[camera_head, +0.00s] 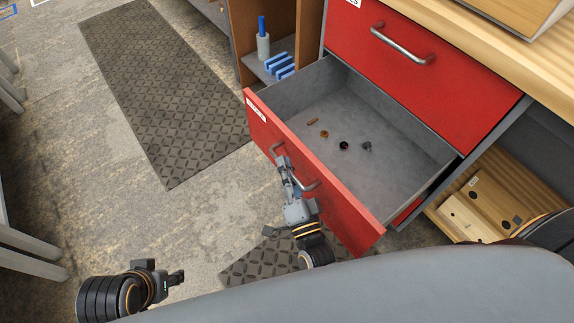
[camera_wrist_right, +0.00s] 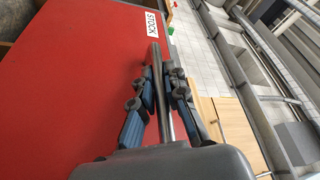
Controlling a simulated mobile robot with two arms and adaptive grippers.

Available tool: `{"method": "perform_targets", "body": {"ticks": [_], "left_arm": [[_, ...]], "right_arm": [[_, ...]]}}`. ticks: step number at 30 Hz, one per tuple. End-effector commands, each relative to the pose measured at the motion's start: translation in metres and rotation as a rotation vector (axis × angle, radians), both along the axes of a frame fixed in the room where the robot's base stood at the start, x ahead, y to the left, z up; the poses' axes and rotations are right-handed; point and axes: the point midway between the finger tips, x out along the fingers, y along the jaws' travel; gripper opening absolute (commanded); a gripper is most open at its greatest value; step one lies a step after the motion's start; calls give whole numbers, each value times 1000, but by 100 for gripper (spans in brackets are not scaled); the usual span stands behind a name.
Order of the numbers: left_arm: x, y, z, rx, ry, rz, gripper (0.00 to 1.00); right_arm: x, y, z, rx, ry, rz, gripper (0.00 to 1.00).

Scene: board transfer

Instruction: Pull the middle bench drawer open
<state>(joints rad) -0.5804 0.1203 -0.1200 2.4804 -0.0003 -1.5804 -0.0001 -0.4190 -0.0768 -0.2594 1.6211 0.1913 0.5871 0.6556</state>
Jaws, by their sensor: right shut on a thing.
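The middle bench drawer (camera_head: 335,205) has a red front and a grey inside, and it stands pulled well out of the bench. Its front also fills the left of the right wrist view (camera_wrist_right: 75,85). Its grey bar handle (camera_head: 309,186) runs between the fingers in the right wrist view (camera_wrist_right: 155,62). My right gripper (camera_head: 286,177) is shut on that handle, in front of the drawer. My left gripper (camera_head: 177,278) hangs low at the left, away from the drawer. Its jaw opening is too small to judge.
Several small metal parts (camera_head: 344,146) lie in the drawer. A closed red drawer (camera_head: 430,75) is above. A shelf (camera_head: 287,60) with blue items stands behind. A wooden board with holes (camera_head: 475,205) is at the right. Dark mats (camera_head: 165,90) lie on the floor, with free room at left.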

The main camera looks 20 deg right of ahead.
Motion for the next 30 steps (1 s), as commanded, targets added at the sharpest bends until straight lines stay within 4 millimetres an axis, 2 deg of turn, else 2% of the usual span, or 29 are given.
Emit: {"method": "perform_targets", "body": {"ticks": [1,4,13,16,20,30], "left_arm": [[0,0,0,0,0,0,41],[0,0,0,0,0,0,41],[0,0,0,-1,-1,1,41],[0,0,0,-1,-1,1,41],[0,0,0,-1,-1,1,41],[0,0,0,0,0,0,41]], "right_arm": [[0,0,-1,0,1,0,15],[0,0,-1,0,1,0,35],[0,0,-1,0,1,0,36],[-6,-1,-2,0,3,1,36],[-25,-2,-7,-1,5,1,36],[-94,-6,-22,-1,5,1,36]]}}
